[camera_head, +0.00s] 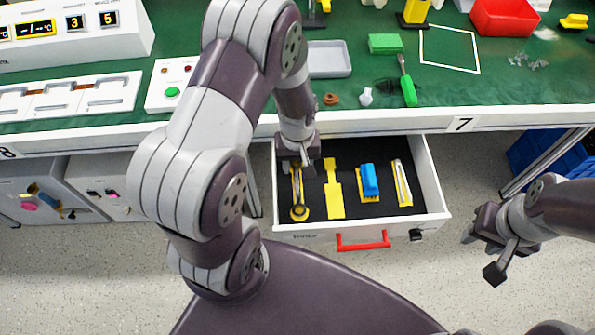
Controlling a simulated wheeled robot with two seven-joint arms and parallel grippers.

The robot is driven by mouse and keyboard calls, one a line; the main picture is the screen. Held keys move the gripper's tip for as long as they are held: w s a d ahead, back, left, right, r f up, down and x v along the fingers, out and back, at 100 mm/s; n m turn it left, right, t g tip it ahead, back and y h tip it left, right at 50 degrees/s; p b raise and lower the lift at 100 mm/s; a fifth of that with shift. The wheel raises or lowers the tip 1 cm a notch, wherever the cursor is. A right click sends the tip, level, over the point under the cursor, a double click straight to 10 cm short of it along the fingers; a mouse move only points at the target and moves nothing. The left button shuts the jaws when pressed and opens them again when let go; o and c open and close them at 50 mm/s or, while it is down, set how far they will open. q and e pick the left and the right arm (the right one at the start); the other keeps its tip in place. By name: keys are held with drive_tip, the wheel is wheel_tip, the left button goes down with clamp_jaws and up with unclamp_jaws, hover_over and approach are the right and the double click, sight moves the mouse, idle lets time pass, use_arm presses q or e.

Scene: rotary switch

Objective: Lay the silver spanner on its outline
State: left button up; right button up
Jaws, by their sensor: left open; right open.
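The silver spanner (298,206) lies at the left in the open drawer (435,190), on a yellow outline, with its ring end toward the drawer front. My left gripper (297,165) is over the far end of the spanner and hides part of it. It is open; whether it touches the spanner, I cannot tell. My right gripper (484,257) is open and empty at the right, outside the drawer, over the floor.
The drawer also holds a bare yellow outline (334,195), a blue tool (369,179) and a pale tool (402,183). A red handle (363,241) is on its front. A green screwdriver (408,91) and red bin (505,17) are on the bench (450,95) above.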

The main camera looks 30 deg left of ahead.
use_arm(q)
drive_tip(key=s+d+r+m, duration=0.1)
drive_tip(key=r+m, duration=0.1)
drive_tip(key=r, duration=0.2)
drive_tip(key=s+d+r+m+t, duration=0.1)
drive_tip(key=s+r+m, duration=0.1)
drive_tip(key=r, duration=0.3)
drive_tip(key=s+d+r+m, duration=0.1)
drive_tip(key=s+r+m, duration=0.1)
drive_tip(key=r, duration=0.3)
drive_tip(key=shift+s+m, duration=0.25)
drive_tip(key=shift+m, duration=0.05)
drive_tip(key=shift+d, duration=0.1)
